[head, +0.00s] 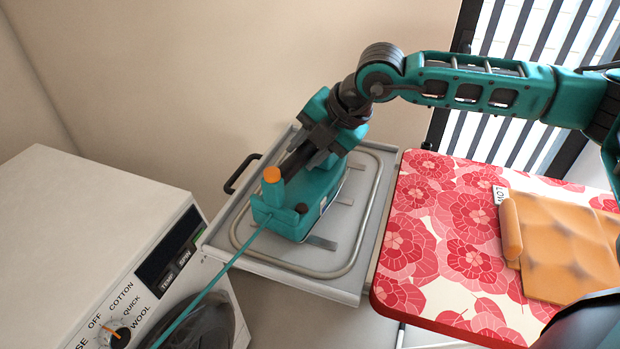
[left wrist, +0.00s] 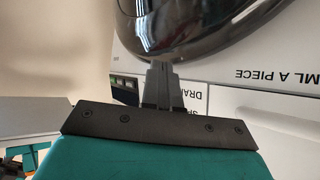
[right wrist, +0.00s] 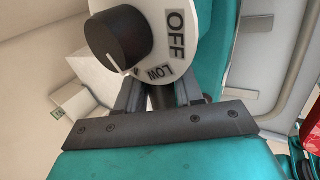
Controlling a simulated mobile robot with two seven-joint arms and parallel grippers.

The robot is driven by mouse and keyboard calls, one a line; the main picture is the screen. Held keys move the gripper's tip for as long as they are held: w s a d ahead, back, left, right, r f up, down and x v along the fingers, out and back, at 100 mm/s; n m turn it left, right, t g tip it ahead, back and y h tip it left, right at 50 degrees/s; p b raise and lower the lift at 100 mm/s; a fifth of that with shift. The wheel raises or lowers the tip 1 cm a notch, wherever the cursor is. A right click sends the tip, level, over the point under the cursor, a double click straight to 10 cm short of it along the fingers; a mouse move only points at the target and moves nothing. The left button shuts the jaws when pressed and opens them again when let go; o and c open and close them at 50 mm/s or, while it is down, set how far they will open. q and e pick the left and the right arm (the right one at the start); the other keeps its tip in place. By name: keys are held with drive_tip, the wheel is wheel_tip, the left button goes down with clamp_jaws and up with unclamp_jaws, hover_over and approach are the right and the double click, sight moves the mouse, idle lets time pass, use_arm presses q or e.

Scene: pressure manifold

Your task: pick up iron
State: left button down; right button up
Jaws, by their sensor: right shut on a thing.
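The iron (head: 285,220) is teal, with an orange-topped post and a teal cord (head: 215,279) running to the lower left. It sits on or just over a grey tray (head: 223,232) with a metal rail loop; I cannot tell whether it touches. My right gripper (head: 318,148) comes from above and is shut on the iron's dark handle. The right wrist view shows the right fingers (right wrist: 160,95) around the handle, beside the iron's white dial (right wrist: 165,40) marked OFF and LOW. My left gripper shows only in the left wrist view (left wrist: 163,82), fingers together and empty.
A white washing machine (head: 90,215) stands at the left, close to the tray; its dark door (left wrist: 180,25) is near my left gripper. A flowered red ironing board (head: 430,240) with folded orange cloth (head: 565,240) lies at the right. A wall is behind.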

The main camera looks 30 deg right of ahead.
drive_tip(key=shift+w+r, duration=0.1)
drive_tip(key=shift+r, duration=0.35)
wheel_tip(320, 180, up, 19)
drive_tip(key=shift+r+p, duration=0.15)
drive_tip(key=shift+p, duration=0.2)
idle(1.1)
drive_tip(key=shift+a, duration=0.1)
